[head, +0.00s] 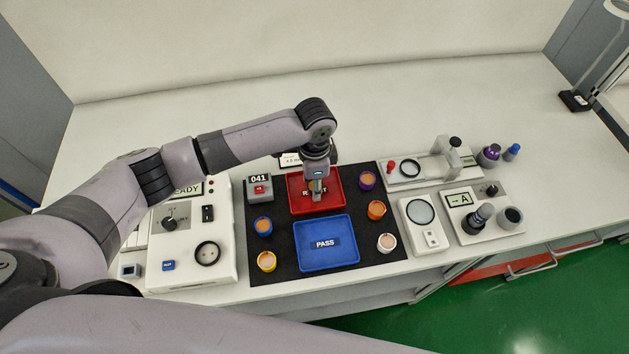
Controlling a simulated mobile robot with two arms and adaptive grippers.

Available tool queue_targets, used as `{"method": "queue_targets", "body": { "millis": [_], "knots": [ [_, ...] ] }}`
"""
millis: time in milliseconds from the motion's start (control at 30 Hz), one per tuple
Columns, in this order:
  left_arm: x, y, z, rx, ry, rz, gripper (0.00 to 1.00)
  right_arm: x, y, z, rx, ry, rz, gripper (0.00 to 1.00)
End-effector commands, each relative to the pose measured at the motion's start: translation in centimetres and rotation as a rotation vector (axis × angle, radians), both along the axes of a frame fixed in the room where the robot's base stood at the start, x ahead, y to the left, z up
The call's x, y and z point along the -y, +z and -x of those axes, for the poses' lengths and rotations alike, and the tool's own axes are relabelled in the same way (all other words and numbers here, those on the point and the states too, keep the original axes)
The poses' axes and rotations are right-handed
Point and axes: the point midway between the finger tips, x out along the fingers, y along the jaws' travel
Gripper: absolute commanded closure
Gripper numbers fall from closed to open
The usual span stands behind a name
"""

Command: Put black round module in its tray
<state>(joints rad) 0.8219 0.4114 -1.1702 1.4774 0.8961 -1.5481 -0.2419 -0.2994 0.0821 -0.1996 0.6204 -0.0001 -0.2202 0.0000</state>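A round piece with a black rim and pale face (207,254) sits on the white test unit (165,272) at the left; it may be the black round module, but I cannot be sure. My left gripper (317,194) points down over the red tray (332,205), whose label it partly covers. Its fingertips look close together, but I cannot tell whether they are shut or hold anything. The blue tray (325,259), labelled PASS, lies in front and is empty. My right gripper is not in view.
Blue (263,226), yellow (267,261), purple (367,180), orange (377,209) and white (387,242) round modules stand on the black mat (285,262) around the trays. A magnifier plate (421,213) and a dark-knobbed unit (482,217) are at right.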

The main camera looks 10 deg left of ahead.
Motion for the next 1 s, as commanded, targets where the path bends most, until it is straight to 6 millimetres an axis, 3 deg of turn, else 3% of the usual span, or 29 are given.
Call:
{"method": "queue_targets", "body": {
  "millis": [133,533,667,1000],
  "knots": [
    [0.0,0.0,0.0,0.0,0.0,0.0,0.49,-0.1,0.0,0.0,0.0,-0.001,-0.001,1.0],
    [0.0,0.7,-0.1,0.003,0.0,0.001,0.49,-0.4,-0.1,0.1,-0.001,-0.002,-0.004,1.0],
    [0.1,2.6,-0.1,0.004,-0.002,0.002,0.49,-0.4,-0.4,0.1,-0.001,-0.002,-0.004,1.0],
    [0.0,9.7,-0.1,0.004,-0.001,0.001,0.49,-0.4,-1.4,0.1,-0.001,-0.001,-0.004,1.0]
  ]
}}
